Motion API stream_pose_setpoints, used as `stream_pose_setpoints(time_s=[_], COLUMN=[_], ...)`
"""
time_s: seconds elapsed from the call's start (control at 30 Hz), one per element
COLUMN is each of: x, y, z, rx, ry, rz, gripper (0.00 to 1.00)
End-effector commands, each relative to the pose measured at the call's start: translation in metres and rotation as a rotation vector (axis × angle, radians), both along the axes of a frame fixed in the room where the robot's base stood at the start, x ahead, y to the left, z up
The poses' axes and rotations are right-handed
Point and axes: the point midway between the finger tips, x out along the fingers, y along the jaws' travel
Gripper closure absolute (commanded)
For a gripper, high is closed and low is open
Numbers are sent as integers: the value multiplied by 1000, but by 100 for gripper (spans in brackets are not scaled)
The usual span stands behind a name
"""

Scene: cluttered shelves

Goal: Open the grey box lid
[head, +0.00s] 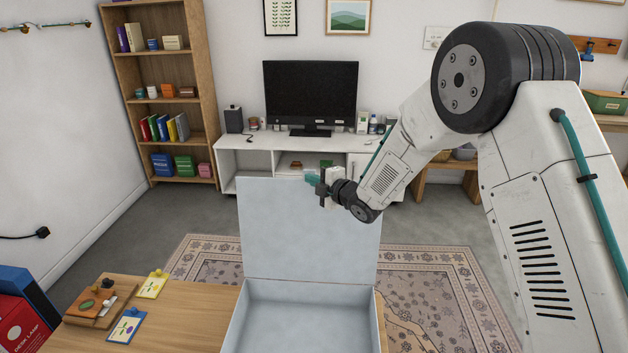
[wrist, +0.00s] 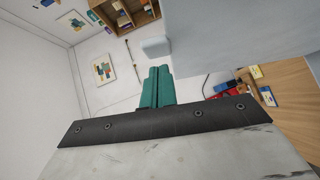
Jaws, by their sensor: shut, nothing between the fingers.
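The grey box (head: 305,315) stands on the wooden table in the head view, its inside showing and looking empty. Its lid (head: 305,230) stands raised, close to upright, at the box's far edge. My gripper (head: 312,181) is at the top edge of the lid, toward its middle; I cannot tell whether it touches the lid. In the wrist view, my gripper's teal fingers (wrist: 157,75) are together with nothing between them. The lid (wrist: 240,30) fills the upper right of that view, just beside the fingers.
On the table (head: 195,300), left of the box, lie a wooden organiser (head: 98,302) and two small tagged cards. A red and blue box (head: 22,310) stands at the left edge. Beyond are a patterned rug (head: 210,262), a white TV stand (head: 265,155) and a bookshelf (head: 165,100).

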Motion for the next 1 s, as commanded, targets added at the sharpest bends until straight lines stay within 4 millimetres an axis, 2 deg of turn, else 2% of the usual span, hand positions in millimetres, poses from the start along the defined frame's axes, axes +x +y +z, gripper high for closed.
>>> stream_pose_setpoints(time_s=[0.13,0.2,0.43,0.6,0.73,0.87,0.93,1.0], x=[-21,-33,-69,-84,-89,-88,-94,-105], y=[0,-17,-47,-63,-68,-82,-100,-122], z=[6,8,14,17,16,-14,-44,-59], rx=[1,-1,-1,0,11,-8,-29,-43], ry=[1,1,2,1,26,207,372,536], rz=[0,-5,0,0,-7,-91,-189,-317], gripper=[100,100,100,100,100,100,100,100])
